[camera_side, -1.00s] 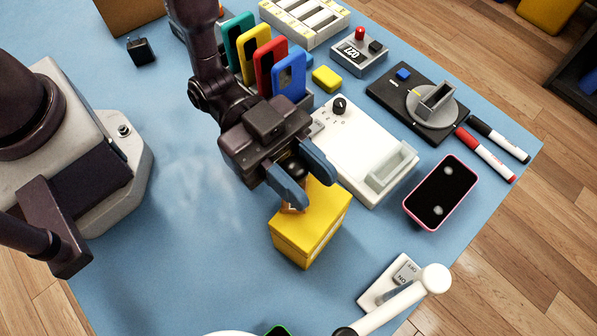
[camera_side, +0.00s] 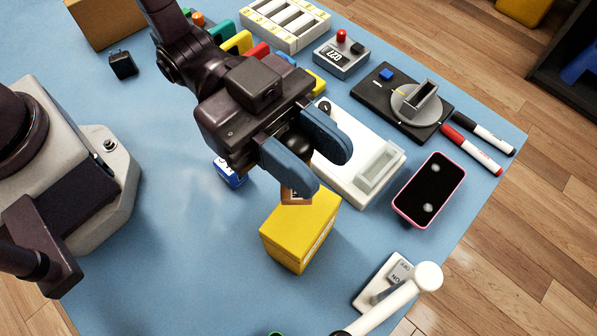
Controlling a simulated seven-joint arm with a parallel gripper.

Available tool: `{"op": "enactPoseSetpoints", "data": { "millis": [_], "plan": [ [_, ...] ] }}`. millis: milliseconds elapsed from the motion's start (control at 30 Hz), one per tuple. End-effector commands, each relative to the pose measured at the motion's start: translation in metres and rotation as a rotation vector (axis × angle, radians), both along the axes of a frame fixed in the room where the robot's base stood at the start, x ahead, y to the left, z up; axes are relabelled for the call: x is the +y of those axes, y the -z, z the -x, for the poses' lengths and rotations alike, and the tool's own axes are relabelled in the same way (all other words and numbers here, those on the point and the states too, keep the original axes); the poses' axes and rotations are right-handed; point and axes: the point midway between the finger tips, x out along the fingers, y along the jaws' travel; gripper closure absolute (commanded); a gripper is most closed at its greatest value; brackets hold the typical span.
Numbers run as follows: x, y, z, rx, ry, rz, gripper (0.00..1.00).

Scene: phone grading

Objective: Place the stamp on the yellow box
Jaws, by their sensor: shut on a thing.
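My gripper (camera_side: 325,168) is shut on the stamp (camera_side: 297,193), which has a dark round knob and a brown base. The knob sits between the two blue fingers, which partly hide the stamp. The yellow box (camera_side: 296,238) stands on the blue table below it. The stamp's base overlaps the back edge of the box top in the picture; it looks held above the box, but the gap is hard to judge. The visible top of the box is bare.
A small blue item (camera_side: 229,172) with a white label stands left of the box. A white device (camera_side: 345,178) is behind right, a pink-edged phone (camera_side: 430,190) farther right, and a white lever switch (camera_side: 385,290) in front right. Table left of the box is clear.

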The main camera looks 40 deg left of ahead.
Motion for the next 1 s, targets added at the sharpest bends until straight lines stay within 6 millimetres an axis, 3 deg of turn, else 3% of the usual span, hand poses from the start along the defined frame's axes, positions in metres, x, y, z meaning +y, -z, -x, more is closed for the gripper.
{"op": "enactPoseSetpoints", "data": {
  "millis": [133,633,1000],
  "plan": [
    [-0.008,0.016,0.000,0.006,0.000,0.001,0.95],
    [-0.008,0.078,0.000,0.003,0.001,0.002,0.95],
    [-0.007,0.084,0.000,-0.001,0.000,0.002,0.95]
  ]
}}
